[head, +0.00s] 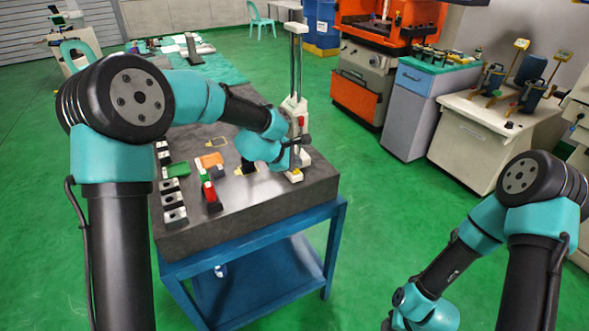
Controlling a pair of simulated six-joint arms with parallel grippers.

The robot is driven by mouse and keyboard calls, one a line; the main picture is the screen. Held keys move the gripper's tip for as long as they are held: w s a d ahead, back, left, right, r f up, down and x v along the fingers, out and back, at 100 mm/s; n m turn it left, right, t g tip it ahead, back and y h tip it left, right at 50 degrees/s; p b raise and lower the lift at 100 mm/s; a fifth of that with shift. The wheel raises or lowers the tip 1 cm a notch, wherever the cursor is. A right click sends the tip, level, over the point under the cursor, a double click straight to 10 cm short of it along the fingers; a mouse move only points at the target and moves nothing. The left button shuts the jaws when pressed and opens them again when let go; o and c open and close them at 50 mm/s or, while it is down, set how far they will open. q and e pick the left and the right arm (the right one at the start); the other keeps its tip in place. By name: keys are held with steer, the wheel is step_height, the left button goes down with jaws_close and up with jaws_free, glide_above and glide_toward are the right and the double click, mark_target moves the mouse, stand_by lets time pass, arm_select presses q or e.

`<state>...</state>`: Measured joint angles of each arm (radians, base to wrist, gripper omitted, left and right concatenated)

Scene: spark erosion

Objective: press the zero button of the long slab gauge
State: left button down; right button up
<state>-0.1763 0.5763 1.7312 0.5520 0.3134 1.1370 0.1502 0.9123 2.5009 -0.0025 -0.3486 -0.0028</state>
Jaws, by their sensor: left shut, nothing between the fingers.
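My left gripper (304,140) is shut and empty, right at the front of the gauge's lower column. I cannot tell whether it touches the gauge. The left wrist hides part of the gauge's foot. My right arm hangs low at the right, off the slab; its gripper is mostly cut off by the bottom edge.
On the slab lie a row of pale blocks (174,215), a red-and-black piece (211,195), an orange piece (212,160) and a green piece (177,170). The slab rests on a blue stand (337,235). A grey cabinet (408,118) stands behind; green floor lies clear between.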

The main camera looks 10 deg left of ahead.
arm_select(q)
steer(key=shift+f, duration=0.1)
steer(key=shift+f, duration=0.35)
stand_by(0.3)
steer(key=shift+r, duration=0.55)
steer(key=shift+r, duration=2.95)
steer(key=shift+f, duration=0.1)
